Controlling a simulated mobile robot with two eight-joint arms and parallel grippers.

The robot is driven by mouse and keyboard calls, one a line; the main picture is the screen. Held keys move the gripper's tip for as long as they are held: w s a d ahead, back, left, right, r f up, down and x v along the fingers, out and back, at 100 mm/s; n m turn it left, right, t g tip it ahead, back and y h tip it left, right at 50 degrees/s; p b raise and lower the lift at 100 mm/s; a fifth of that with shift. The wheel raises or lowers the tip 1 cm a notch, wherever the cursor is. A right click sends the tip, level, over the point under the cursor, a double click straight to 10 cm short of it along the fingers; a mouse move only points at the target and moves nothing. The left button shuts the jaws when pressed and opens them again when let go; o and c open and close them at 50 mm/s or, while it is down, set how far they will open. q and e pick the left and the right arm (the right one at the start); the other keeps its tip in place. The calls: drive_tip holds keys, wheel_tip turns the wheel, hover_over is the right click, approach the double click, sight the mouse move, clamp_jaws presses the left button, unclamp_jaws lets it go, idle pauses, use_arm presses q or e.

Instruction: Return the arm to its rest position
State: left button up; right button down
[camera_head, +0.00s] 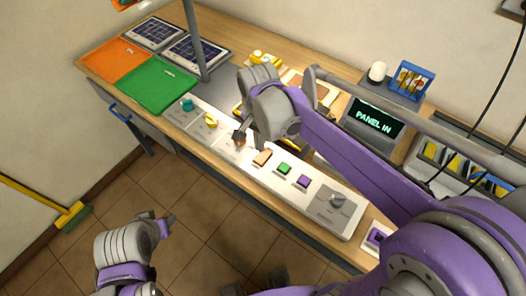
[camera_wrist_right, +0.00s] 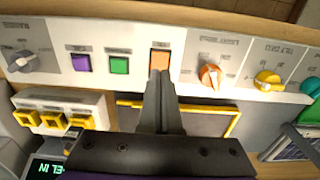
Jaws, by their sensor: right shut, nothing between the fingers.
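My right arm (camera_head: 355,155) reaches from the lower right over the long control panel (camera_head: 320,215). My right gripper (camera_head: 240,133) is shut and empty, its dark fingertips near the orange knob in the head view. In the right wrist view the closed fingers (camera_wrist_right: 160,78) point up toward the orange rocker (camera_wrist_right: 160,60); whether they touch it I cannot tell. My left gripper (camera_head: 169,221) hangs over the floor in front of the bench, at the lower left. Its jaws are too small to judge.
The panel carries a green button (camera_head: 284,169), a purple button (camera_head: 304,181) and several knobs. A grey post (camera_head: 195,40) stands behind. The orange tray (camera_head: 115,59) and green tray (camera_head: 153,85) lie left. A screen (camera_head: 375,118) reads "PANEL IN".

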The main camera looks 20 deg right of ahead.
use_arm(q)
drive_tip(key=shift+w+r+p, duration=0.3)
drive_tip(key=shift+r, duration=0.3)
use_arm(e)
drive_tip(key=shift+r, duration=0.75)
drive_tip(key=s+d+f+n+t, duration=0.1)
drive_tip(key=s+d+n+t, duration=0.1)
drive_tip(key=s+n, duration=0.1)
drive_tip(key=s+d+f+n+t, duration=0.1)
drive_tip(key=s+d+n+t, duration=0.1)
drive_tip(key=s+n, duration=0.2)
drive_tip(key=s+d+f+n+t, duration=0.1)
drive_tip(key=s+d+f+n, duration=0.1)
drive_tip(key=s, duration=0.3)
drive_tip(key=shift+s+d+n+t, duration=0.35)
drive_tip(key=shift+s+n+t, duration=0.05)
drive_tip(key=shift+n, duration=0.3)
